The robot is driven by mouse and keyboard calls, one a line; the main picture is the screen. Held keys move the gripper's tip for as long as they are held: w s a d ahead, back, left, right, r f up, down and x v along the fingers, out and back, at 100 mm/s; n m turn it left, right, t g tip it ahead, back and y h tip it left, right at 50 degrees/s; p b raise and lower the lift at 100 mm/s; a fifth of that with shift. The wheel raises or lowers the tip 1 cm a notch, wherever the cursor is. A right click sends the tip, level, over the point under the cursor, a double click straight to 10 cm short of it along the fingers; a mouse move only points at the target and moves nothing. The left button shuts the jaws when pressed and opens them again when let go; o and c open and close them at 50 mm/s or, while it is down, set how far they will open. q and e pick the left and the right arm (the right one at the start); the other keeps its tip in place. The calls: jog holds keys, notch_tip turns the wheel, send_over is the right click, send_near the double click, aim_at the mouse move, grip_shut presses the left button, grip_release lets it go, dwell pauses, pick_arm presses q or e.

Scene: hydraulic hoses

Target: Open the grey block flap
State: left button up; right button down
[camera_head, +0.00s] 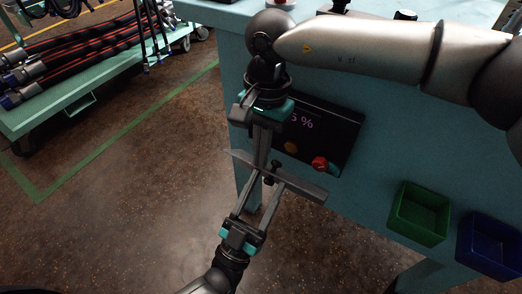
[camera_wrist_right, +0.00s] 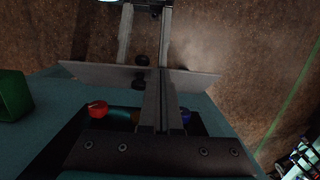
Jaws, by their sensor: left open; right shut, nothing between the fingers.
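I cannot make out a grey block or its flap in either view. My right gripper (camera_head: 262,150) points down in front of the blue-green bench, its fingers shut together and empty; they also show in the right wrist view (camera_wrist_right: 160,95). My left gripper (camera_head: 270,180) reaches up from the bottom, its fingers apart, with wide grey plates at the tips. Those plates also show in the right wrist view (camera_wrist_right: 143,74). A small black knobbed piece (camera_head: 274,167) shows between the left fingers; I cannot tell whether it touches them. The right fingertips are close to the left gripper's plates.
A black panel (camera_head: 341,131) with a screen, a yellow button (camera_head: 290,147) and a red knob (camera_head: 320,163) is on the bench front (camera_head: 385,150). A green bin (camera_head: 419,213) and a blue bin (camera_head: 492,246) are at right. A hose cart (camera_head: 85,95) stands at left. Floor between is clear.

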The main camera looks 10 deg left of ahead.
jog(key=shift+w+d, duration=0.1)
jog(key=shift+w, duration=0.05)
pick_arm(q)
jog(key=v, duration=1.2)
jog(key=w+d+r+n+g+y, duration=0.1)
jog(key=w+d+r+g+y, duration=0.1)
jog(key=w+d+r+g, duration=0.3)
jog(key=r+g, duration=0.1)
jog(key=g, duration=0.2)
jog(key=shift+g, duration=0.4)
jog(key=shift+s+d, duration=0.1)
jog(key=shift+s, duration=0.05)
